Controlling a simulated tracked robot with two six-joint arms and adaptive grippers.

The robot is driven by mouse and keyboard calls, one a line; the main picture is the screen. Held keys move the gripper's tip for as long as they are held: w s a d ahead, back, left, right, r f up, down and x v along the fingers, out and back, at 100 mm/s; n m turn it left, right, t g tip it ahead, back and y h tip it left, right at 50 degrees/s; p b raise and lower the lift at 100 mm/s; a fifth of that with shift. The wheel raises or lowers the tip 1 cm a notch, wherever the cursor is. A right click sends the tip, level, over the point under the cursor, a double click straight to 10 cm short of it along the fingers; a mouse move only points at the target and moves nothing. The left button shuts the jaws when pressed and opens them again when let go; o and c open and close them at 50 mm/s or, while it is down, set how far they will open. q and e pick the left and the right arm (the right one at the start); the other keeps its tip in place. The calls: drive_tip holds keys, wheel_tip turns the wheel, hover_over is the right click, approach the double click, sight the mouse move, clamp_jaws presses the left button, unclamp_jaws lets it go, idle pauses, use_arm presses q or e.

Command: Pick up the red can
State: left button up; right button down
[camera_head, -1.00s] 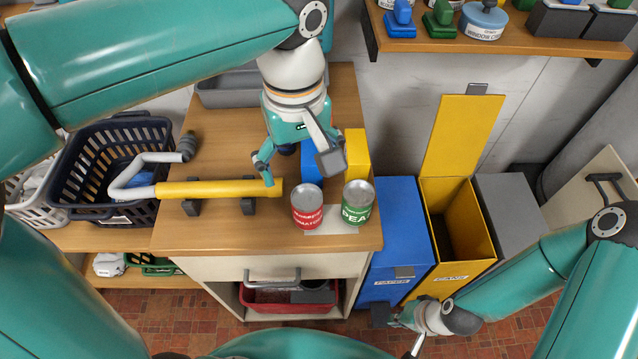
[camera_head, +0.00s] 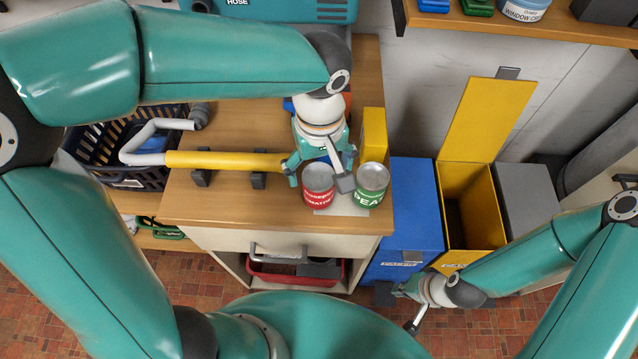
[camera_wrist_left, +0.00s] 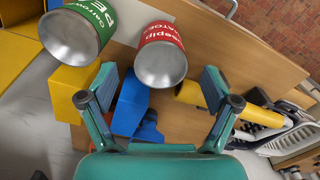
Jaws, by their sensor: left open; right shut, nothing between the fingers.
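The red can (camera_head: 318,184) stands upright near the front edge of the wooden worktop, with a pale metal top. In the left wrist view the red can (camera_wrist_left: 161,58) appears just beyond and between the fingertips. My left gripper (camera_head: 318,178) is open and empty. Its fingers (camera_wrist_left: 158,84) reach to either side of the can, but I cannot tell whether they touch it. The green can (camera_head: 371,184) stands close to the right of the red one, beside the gripper's right finger. My right gripper (camera_head: 400,295) is shut and empty, low in front of the bins.
A yellow tube (camera_head: 225,160) with a grey bent end lies left of the red can. A yellow box (camera_head: 374,138) stands behind the green can. A dark basket (camera_head: 95,165) is at left; a blue bin (camera_head: 415,205) and yellow bin (camera_head: 470,200) are at right.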

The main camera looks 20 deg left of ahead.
sight(318, 175)
use_arm(q)
drive_tip(key=shift+w+a+f+p, duration=0.15)
drive_tip(key=shift+f+p, duration=0.3)
drive_tip(key=shift+f, duration=2.15)
drive_tip(key=c, duration=1.2)
